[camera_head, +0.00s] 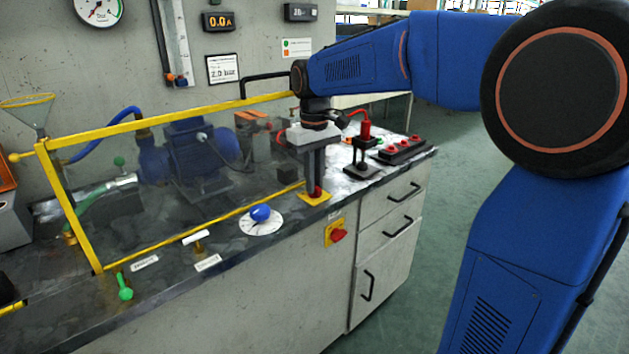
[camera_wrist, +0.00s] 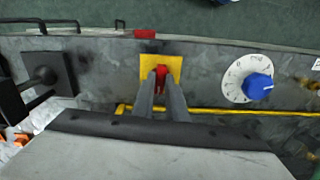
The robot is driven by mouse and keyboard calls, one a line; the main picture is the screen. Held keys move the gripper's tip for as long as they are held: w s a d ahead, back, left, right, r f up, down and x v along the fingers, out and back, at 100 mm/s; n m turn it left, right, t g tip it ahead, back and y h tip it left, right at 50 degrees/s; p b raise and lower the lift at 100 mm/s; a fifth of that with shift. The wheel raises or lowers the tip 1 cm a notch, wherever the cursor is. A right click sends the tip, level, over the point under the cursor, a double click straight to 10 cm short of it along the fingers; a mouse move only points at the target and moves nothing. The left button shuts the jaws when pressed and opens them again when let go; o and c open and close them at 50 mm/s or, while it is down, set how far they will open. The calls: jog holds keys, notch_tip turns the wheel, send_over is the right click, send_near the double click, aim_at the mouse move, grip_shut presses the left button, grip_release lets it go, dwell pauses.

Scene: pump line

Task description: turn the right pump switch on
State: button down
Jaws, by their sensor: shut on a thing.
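A red switch handle (camera_wrist: 161,75) stands on a square yellow plate (camera_wrist: 148,63) on the grey bench top. My gripper (camera_wrist: 162,80) reaches down over it, with its two fingers on either side of the red handle and shut on it. In the head view my gripper (camera_head: 317,188) points straight down at the yellow plate (camera_head: 309,200) near the bench's front edge. The fingers hide part of the handle, so its exact angle cannot be told. A second red knob (camera_head: 338,236) sits on a yellow plate on the bench's front face, apart from my gripper.
A blue knob on a white dial (camera_head: 261,226) lies left of my gripper in the head view. A yellow-framed clear guard (camera_head: 100,270) stands before the blue pump (camera_head: 190,160). A black stand (camera_head: 362,168) and a black socket strip (camera_head: 402,150) stand to the right.

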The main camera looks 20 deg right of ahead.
jog(key=m, duration=0.5)
jog(key=shift+m, duration=2.1)
jog(key=c, duration=1.8)
grip_release()
jog(key=shift+o, duration=0.2)
notch_tip(320, 180, up, 18)
jog(key=shift+f, duration=0.25)
